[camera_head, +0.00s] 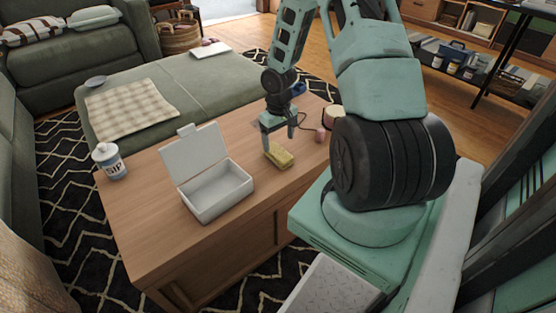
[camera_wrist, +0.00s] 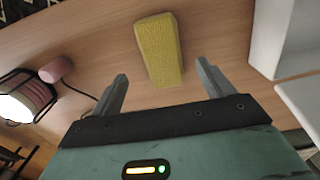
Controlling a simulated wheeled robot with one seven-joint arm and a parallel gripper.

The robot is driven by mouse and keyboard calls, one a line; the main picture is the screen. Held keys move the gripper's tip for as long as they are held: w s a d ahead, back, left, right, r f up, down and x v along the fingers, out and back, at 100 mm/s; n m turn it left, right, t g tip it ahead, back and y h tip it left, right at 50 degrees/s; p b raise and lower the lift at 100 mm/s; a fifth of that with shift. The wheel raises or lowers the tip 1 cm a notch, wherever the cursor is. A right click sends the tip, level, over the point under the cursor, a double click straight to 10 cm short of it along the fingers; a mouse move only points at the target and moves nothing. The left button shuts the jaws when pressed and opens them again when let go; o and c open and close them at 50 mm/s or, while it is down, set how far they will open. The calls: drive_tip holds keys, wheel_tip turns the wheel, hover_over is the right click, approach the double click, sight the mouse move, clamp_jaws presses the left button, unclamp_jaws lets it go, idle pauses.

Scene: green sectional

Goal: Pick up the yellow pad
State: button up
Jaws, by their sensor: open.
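The yellow pad (camera_head: 278,156) lies on the wooden table (camera_head: 150,217), to the right of an open white box. My gripper (camera_head: 279,140) is above the table at the pad, pointing down. In the wrist view the yellow pad (camera_wrist: 160,50) lies ahead of the open fingers, about centred between them, with its near end close to the fingertips. My gripper (camera_wrist: 162,84) is open and empty there. I cannot tell the exact height of the fingertips over the pad.
The white box (camera_head: 217,190) stands open with its lid up. A jar marked SIP (camera_head: 110,162) stands at the table's left end. A small pink object (camera_head: 320,134) and a lamp-like item (camera_wrist: 27,95) are near the pad.

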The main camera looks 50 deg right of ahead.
sight(278, 151)
drive_tip(key=shift+a+f+b, duration=0.2)
drive_tip(key=shift+f+b, duration=1.2)
drive_tip(key=shift+f, duration=1.65)
drive_tip(key=c, duration=1.1)
drive_tip(key=shift+r, duration=0.1)
drive_tip(key=shift+c, duration=0.2)
wheel_tip(278, 151, up, 10)
drive_tip(key=p, duration=0.4)
